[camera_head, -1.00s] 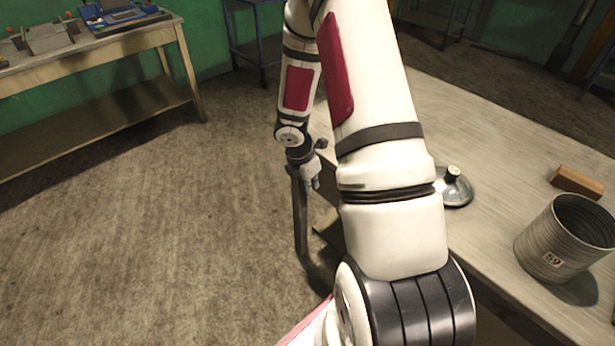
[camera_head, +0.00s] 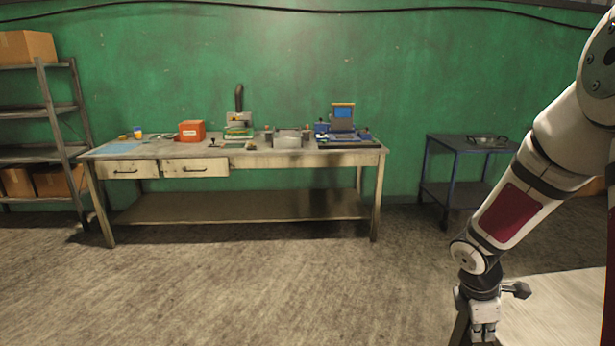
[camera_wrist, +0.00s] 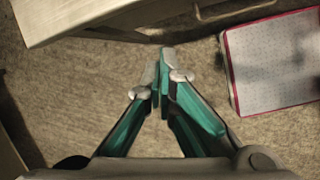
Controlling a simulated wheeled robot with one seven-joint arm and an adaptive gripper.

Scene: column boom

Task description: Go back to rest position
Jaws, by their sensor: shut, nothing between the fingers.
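My gripper (camera_wrist: 160,84) shows in the wrist view with its two teal-sided fingers together at the tips and nothing between them. It points down at the bare brown floor. In the head view my arm hangs at the right, and the gripper (camera_head: 484,330) is at the bottom edge, beside the pale table top (camera_head: 560,308). The fingertips are cut off or too small to make out there.
A workbench (camera_head: 240,208) with drawers stands against the green wall, and a blue side table (camera_head: 470,145) is right of it. Shelving (camera_head: 40,110) stands far left. In the wrist view a pale panel with a red border (camera_wrist: 275,65) and a table edge (camera_wrist: 75,20) lie near the fingers. Open floor fills the middle.

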